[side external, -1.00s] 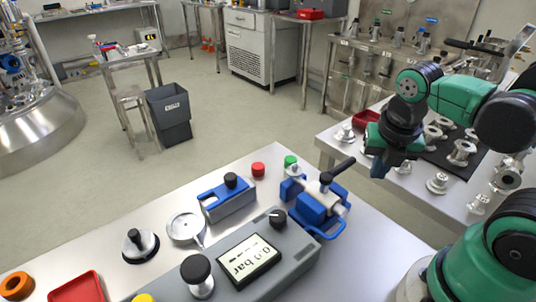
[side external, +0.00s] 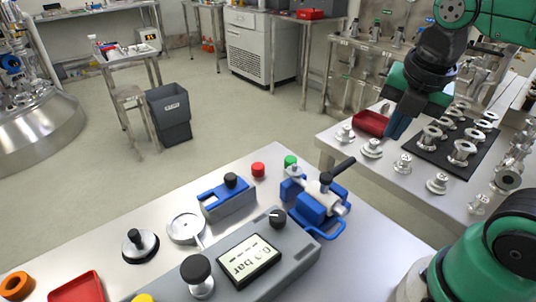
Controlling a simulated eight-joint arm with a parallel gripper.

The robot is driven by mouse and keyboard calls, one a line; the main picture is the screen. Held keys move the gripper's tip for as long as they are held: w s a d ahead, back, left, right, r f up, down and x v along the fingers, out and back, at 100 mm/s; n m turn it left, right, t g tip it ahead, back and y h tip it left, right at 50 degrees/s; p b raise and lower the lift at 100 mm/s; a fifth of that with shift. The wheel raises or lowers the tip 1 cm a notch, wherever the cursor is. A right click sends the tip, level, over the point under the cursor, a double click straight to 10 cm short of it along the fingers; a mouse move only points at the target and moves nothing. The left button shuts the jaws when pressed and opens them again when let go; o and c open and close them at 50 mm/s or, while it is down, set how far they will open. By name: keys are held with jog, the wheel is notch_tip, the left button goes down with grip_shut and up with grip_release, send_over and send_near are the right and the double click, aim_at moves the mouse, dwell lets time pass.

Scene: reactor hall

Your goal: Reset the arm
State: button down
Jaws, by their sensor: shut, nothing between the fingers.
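My gripper (side external: 398,124) is at the right, with its blue fingers pointing down, shut and empty. It hangs above the right-hand table (side external: 345,152), in front of the red tray as seen here. My green and black arm reaches in from the upper right. Its fingertips show close to small metal fittings, among them a fitting (side external: 371,148); whether they touch is unclear.
A red tray (side external: 370,123) is beside the gripper. The front bench holds a pressure console (side external: 292,262), a blue clamp device (side external: 312,207) and a red tray (side external: 78,289).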

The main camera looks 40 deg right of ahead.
jog(key=w+a+f+m+t, duration=0.1)
jog(key=w+m, duration=0.1)
jog(key=m, duration=0.4)
jog(key=w+a+f+m+t+y, duration=0.1)
jog(key=w+f+m, duration=0.1)
jog(key=m, duration=0.4)
jog(key=w+a+f+m+t, duration=0.1)
jog(key=w+a+f+m, duration=0.1)
jog(key=m, duration=0.4)
jog(key=shift+w+t+y, duration=0.3)
jog(key=shift+w+t, duration=0.05)
jog(key=shift+t, duration=0.05)
jog(key=m, duration=0.3)
jog(key=shift+w+a+f+m+t, duration=0.3)
jog(key=shift+w+a+m+t, duration=0.05)
jog(key=shift+m+t, duration=0.05)
